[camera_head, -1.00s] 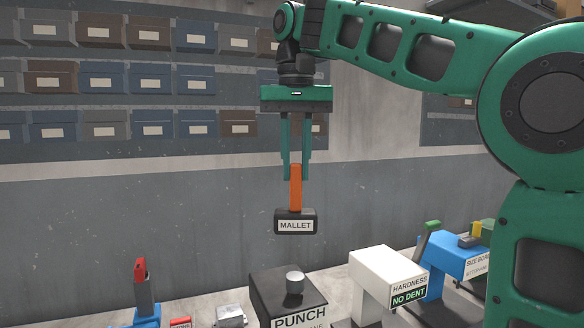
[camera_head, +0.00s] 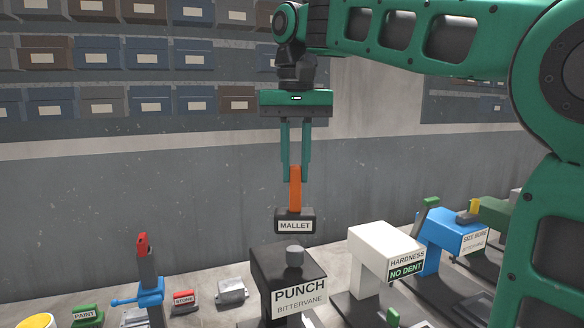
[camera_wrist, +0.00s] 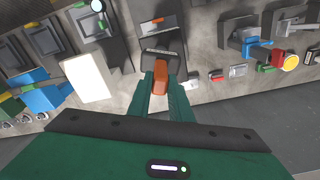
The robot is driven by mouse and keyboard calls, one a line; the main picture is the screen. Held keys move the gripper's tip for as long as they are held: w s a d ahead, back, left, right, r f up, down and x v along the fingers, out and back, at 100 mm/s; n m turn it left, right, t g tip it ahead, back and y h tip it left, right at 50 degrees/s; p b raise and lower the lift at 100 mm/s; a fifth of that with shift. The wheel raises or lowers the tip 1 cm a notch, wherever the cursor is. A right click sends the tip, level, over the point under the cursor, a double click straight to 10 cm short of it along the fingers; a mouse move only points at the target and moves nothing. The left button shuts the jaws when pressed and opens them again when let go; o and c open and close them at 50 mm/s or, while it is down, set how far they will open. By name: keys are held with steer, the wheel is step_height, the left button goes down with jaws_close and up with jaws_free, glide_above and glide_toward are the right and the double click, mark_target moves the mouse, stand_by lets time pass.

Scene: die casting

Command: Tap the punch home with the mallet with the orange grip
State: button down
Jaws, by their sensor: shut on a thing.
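My gripper (camera_head: 295,165) is shut on the orange grip (camera_head: 295,188) of the mallet. The black mallet head (camera_head: 295,222), labelled MALLET, hangs below the grip, upright. In the head view it is just above the grey cylindrical knob (camera_head: 295,256) on top of the black punch (camera_head: 288,283), with a small gap in the picture.
Right of the punch stand a white hardness block (camera_head: 385,248) reading NO DENT and a blue size bore block (camera_head: 452,240). Left of it are a grey metal casting (camera_head: 232,291), a red stone (camera_head: 186,299) and a blue clamp-like tool (camera_head: 147,295). Bins line the back wall.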

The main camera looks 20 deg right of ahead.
mark_target(295, 194)
steer(key=shift+w+f, duration=0.15)
steer(key=shift+f, duration=2.45)
steer(key=shift+r, duration=0.1)
steer(key=shift+s+r, duration=0.15)
steer(key=shift+r, duration=1)
steer(key=shift+s+r, duration=0.1)
steer(key=shift+r, duration=1.05)
steer(key=shift+d+f, duration=0.1)
steer(key=shift+f, duration=0.65)
steer(key=shift+w+f, duration=0.15)
steer(key=shift+f, duration=0.8)
steer(key=shift+w+f, duration=0.15)
steer(key=shift+f, duration=0.9)
